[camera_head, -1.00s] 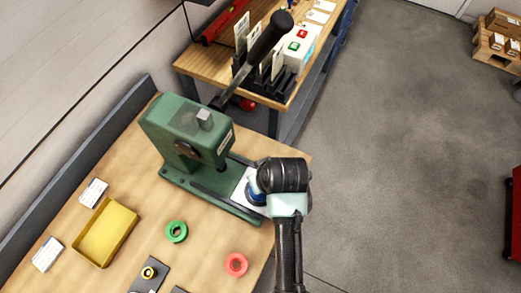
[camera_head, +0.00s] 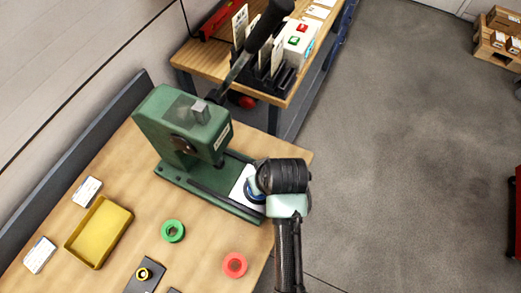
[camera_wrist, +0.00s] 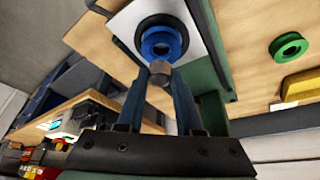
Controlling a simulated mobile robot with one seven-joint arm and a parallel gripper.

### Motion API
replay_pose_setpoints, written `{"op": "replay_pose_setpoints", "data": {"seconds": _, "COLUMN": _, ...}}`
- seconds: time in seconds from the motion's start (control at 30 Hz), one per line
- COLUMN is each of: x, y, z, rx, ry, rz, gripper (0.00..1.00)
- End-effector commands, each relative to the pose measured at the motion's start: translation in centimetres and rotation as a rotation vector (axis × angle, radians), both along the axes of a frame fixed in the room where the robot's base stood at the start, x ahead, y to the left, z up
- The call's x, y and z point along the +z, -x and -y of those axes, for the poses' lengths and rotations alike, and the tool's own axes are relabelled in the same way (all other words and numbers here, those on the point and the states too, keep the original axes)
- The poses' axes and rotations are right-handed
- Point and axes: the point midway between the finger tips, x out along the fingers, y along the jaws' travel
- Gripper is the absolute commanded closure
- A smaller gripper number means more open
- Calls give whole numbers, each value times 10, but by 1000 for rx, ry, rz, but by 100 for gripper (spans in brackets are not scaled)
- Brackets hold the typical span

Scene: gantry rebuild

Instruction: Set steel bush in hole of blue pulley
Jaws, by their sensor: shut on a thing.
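The blue pulley (camera_wrist: 161,43) lies on a white plate (camera_wrist: 124,30) on the green press base, with its centre hole visible in the wrist view. In the head view the pulley (camera_head: 254,192) is partly hidden by my wrist. My gripper (camera_wrist: 158,82) is shut on the grey steel bush (camera_wrist: 160,73). In the wrist view the bush appears just below the pulley's hole and overlaps the pulley's lower edge; I cannot tell the gap between them. My fingers are hidden in the head view.
The green press (camera_head: 180,125) with its long lever stands left of my arm. A green pulley (camera_head: 173,231), a red pulley (camera_head: 235,265), a yellow tray (camera_head: 99,232) and a dark block with a brass bush (camera_head: 144,274) are on the wooden table.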

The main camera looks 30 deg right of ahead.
Motion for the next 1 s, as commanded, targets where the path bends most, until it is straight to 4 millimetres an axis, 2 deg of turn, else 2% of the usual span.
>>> {"op": "replay_pose_setpoints", "data": {"seconds": 1.0, "x": -30, "y": 0, "z": 0, "rx": 0, "ry": 0, "rz": 1, "gripper": 100}}
